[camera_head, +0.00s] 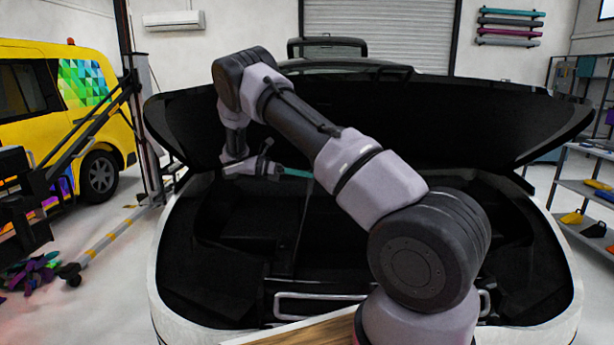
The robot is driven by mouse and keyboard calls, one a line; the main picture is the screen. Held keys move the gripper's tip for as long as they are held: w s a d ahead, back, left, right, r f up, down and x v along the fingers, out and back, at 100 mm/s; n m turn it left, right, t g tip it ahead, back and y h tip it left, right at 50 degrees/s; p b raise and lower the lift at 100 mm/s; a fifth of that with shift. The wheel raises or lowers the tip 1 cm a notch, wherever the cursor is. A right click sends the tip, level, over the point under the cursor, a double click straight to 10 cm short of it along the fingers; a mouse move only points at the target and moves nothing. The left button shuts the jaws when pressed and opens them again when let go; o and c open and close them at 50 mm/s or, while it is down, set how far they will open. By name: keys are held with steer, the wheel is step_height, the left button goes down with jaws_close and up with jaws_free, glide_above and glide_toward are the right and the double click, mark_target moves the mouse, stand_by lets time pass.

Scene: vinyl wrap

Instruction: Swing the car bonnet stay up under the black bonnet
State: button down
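The black bonnet (470,120) is raised and tilted back over the car's open front bay. My gripper (276,169) is over the bay at the left, under the bonnet, and points right. A slim teal piece (297,173) lies level at its fingertips; it looks like part of the bonnet stay. A thin dark rod (301,222), likely the stay's shaft, slants up from the bay towards the teal piece.
The white car body edge (163,285) rings the bay. A wooden board (310,332) is at the front, by my arm's base. A yellow van (60,110) and a dark post stand left. Shelves (590,180) stand right. My arm crosses the bay's middle.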

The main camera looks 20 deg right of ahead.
steer(key=shift+w+a, duration=0.1)
steer(key=shift+a, duration=0.15)
steer(key=c, duration=0.7)
jaws_free()
steer(key=v, duration=1.1)
